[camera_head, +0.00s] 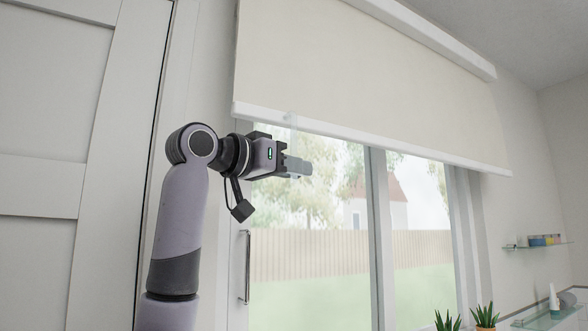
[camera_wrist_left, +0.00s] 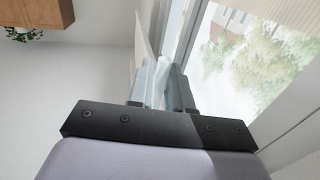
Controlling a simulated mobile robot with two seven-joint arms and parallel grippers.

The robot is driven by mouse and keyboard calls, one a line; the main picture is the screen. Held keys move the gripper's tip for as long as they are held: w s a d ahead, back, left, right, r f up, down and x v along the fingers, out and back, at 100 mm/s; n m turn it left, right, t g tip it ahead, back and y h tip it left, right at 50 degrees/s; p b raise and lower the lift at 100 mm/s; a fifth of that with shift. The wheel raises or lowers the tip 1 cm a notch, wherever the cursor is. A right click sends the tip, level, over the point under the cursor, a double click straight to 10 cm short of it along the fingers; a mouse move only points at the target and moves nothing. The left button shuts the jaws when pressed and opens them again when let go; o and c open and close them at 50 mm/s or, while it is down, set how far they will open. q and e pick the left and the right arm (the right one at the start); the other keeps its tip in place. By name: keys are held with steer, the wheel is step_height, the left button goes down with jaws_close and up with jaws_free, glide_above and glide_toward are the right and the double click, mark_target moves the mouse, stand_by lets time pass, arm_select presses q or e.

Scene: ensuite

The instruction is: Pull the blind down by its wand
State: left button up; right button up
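The cream roller blind (camera_head: 360,70) covers the upper part of the window, with its white bottom bar (camera_head: 370,138) slightly above my left gripper. A short, see-through wand (camera_head: 292,124) hangs from the bar near its left end. My left gripper (camera_head: 298,167) is at the lower part of the wand, its fingers pointing right in the head view. In the left wrist view, the pale, clear wand (camera_wrist_left: 160,84) fills the narrow gap between the fingers of my left gripper (camera_wrist_left: 161,90), which look shut on it. My right gripper is in neither view.
A glass window door (camera_head: 320,240) with a vertical handle (camera_head: 245,267) lies below the blind. A panelled white door (camera_head: 60,150) is at left. Potted plants (camera_head: 484,316) and a glass shelf (camera_head: 537,244) with small items are at lower right.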

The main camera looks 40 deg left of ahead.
arm_select(q)
steer(key=shift+o, duration=0.7)
steer(key=s+b, duration=0.2)
steer(key=s, duration=0.5)
steer(key=shift+a, duration=0.35)
steer(key=shift+r, duration=0.1)
